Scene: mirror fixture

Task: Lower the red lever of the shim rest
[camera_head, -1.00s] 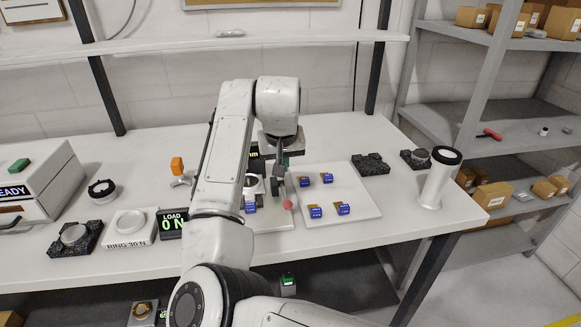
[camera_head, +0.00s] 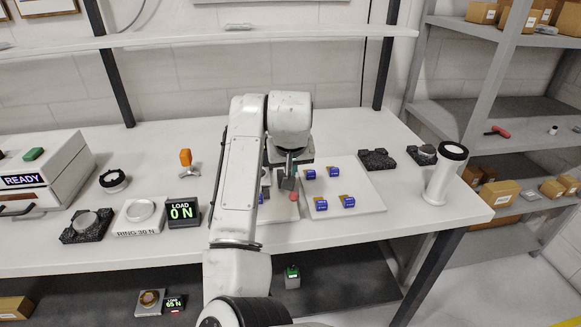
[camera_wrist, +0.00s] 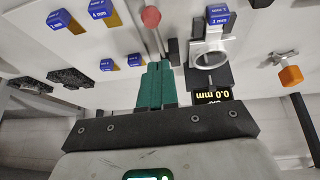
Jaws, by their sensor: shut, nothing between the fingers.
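The red knob of the lever (camera_head: 293,196) shows just in front of my gripper (camera_head: 288,178) in the head view. In the wrist view the red knob (camera_wrist: 151,17) is at the top, on a thin bar running toward the green fingertips (camera_wrist: 158,66). My fingers are shut and empty, close to the bar; I cannot tell whether they touch it. The shim rest (camera_wrist: 195,76), with a pale ring and a display reading 0.0 mm, is right of the fingers. My arm partly hides it in the head view. The lever's height is hard to judge.
A white board (camera_head: 365,205) with several blue-tagged shims lies right of the rest. A blue "2 mm" tag (camera_wrist: 216,18) is at the rest. An orange-handled part (camera_head: 186,158) and the LOAD display (camera_head: 183,212) are to the left. A white cylinder (camera_head: 440,180) stands at the table's right.

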